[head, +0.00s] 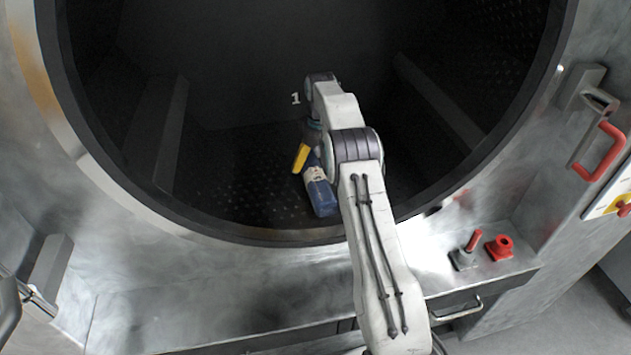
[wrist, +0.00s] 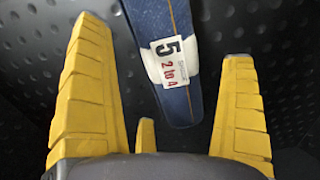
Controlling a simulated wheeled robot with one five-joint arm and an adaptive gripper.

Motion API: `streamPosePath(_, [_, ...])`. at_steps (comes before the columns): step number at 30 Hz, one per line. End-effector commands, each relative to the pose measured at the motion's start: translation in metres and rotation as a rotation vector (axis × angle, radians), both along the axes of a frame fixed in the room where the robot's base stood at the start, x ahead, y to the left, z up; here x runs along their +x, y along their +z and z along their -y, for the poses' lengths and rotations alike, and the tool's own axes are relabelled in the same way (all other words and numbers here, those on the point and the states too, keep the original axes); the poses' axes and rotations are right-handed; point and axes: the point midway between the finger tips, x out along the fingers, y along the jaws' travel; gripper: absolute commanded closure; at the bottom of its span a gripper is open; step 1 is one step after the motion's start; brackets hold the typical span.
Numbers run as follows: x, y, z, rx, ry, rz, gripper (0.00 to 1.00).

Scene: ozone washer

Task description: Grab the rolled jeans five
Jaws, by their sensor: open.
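The rolled jeans five (wrist: 183,103) are a dark blue denim roll with a white band and a tag reading "5" and "2 to 4". They lie on the dimpled drum floor, between and beyond my yellow fingers in the wrist view. In the head view the jeans (head: 320,192) lie inside the drum near its front lip, partly behind my arm. My gripper (wrist: 165,50) is open and empty, its fingers on either side of the roll with gaps to both. In the head view a yellow finger of my gripper (head: 301,158) shows beside the roll's upper end.
The round drum rim (head: 270,237) surrounds the opening my arm reaches through. Raised ribs (head: 157,130) run along the drum wall. A red handle (head: 602,152) and a red button (head: 499,246) are at the right. The drum floor left of the jeans is clear.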

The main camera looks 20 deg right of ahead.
Motion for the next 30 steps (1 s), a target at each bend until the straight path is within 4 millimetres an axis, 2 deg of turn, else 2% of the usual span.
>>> streamPosePath(13, [0.0, -0.045, 0.0, 0.0, 0.0, -0.001, 0.0])
streamPosePath(24, [0.0, -0.052, 0.0, 0.0, 0.0, 0.002, 0.0])
streamPosePath(30, [0.0, -0.052, 0.0, 0.0, 0.0, 0.002, 0.17])
